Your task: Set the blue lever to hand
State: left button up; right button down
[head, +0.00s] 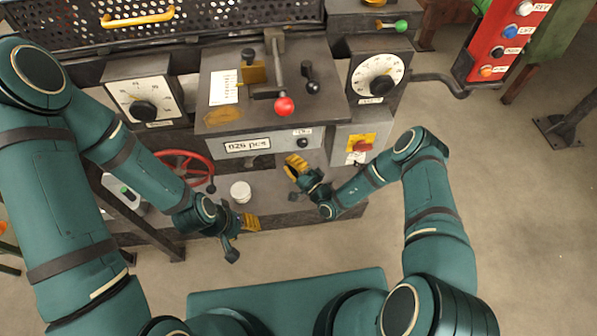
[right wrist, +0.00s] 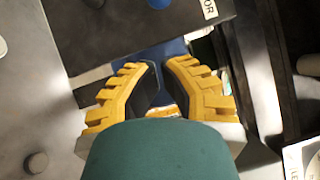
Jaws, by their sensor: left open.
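I cannot make out a blue lever in the head view. In the right wrist view a blue rounded part (right wrist: 158,3) is cut off by the top edge, on a dark box beside a label ending in "OR". My right gripper (head: 291,169) is in front of the machine's lower face, below the counter; its fingertips (right wrist: 163,64) are close together in the right wrist view, with a narrow gap. I cannot tell whether anything is between them. My left gripper (head: 246,236) is open, low by the front ledge, right of the red handwheel (head: 187,168).
The console carries a red-knobbed lever (head: 284,105), a black-knobbed lever (head: 310,78) and two dials. A white cup (head: 240,191) stands on the ledge between the grippers. A red and yellow switch (head: 362,144) is right of my right gripper. A red button panel (head: 505,40) hangs at upper right.

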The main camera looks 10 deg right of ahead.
aim_at(255, 157)
pick_arm(q)
jog(key=shift+w+f+b, duration=0.15)
jog(key=shift+f+b, duration=0.3)
jog(key=shift+f, duration=0.15)
pick_arm(e)
jog(key=w+a+r, duration=0.1)
jog(key=w+a, duration=0.2)
jog(key=a, duration=0.2)
jog(key=shift+w+a, duration=0.2)
jog(key=shift+a, duration=0.1)
pick_arm(q)
jog(key=shift+r, duration=0.1)
pick_arm(e)
jog(key=shift+r, duration=0.1)
pick_arm(q)
jog(key=shift+s+a+r+p, duration=0.2)
jog(key=shift+a+r+p, duration=0.5)
jog(key=shift+a, duration=0.15)
pick_arm(e)
jog(key=shift+a+r+n+g, duration=0.15)
jog(key=shift+r+n+g, duration=0.15)
